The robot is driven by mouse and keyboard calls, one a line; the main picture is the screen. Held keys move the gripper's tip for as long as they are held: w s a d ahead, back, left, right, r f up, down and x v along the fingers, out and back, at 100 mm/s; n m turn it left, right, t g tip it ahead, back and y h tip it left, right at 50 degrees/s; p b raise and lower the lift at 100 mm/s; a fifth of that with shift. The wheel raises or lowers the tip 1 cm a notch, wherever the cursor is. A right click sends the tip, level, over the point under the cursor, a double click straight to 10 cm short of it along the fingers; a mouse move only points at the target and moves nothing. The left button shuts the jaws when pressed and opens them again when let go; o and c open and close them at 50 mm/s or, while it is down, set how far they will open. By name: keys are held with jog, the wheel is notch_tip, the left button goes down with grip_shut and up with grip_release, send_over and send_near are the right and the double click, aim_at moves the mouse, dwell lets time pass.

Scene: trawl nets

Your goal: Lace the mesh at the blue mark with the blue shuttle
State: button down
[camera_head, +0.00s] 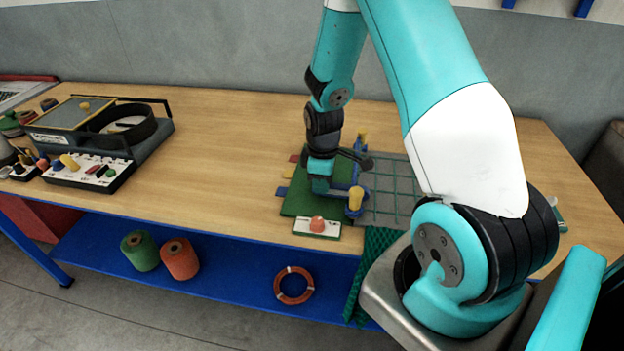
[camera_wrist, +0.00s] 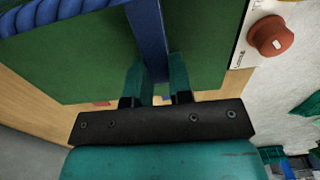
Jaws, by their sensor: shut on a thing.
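My gripper (camera_head: 322,185) is low over the green board at the front of the bench. In the wrist view, its two teal fingers (camera_wrist: 160,80) are closed on a flat blue bar, which looks like the blue shuttle (camera_wrist: 147,35). The bar runs away from the fingers over the green surface. The net mesh (camera_head: 395,187) is a grid of green twine on a grey panel, right of the gripper. A thick blue rope (camera_wrist: 55,12) crosses the far left corner of the wrist view. I cannot make out a blue mark on the mesh; my arm hides part of it.
Yellow-topped posts (camera_head: 355,199) stand beside the gripper. Red, yellow and blue tabs line the green board's (camera_head: 297,203) left edge. An orange button (camera_head: 318,224) sits in front. A dark apparatus (camera_head: 125,130) stands left; bare bench (camera_head: 215,150) lies between.

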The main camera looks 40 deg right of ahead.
aim_at(338, 185)
jog(key=shift+s+d, duration=0.6)
jog(key=shift+s, duration=0.15)
jog(key=shift+s+d, duration=0.55)
jog(key=shift+s, duration=0.2)
jog(key=c, duration=0.9)
grip_release()
jog(key=shift+c, duration=0.2)
notch_tip(338, 185, up, 17)
jog(key=shift+r, duration=0.2)
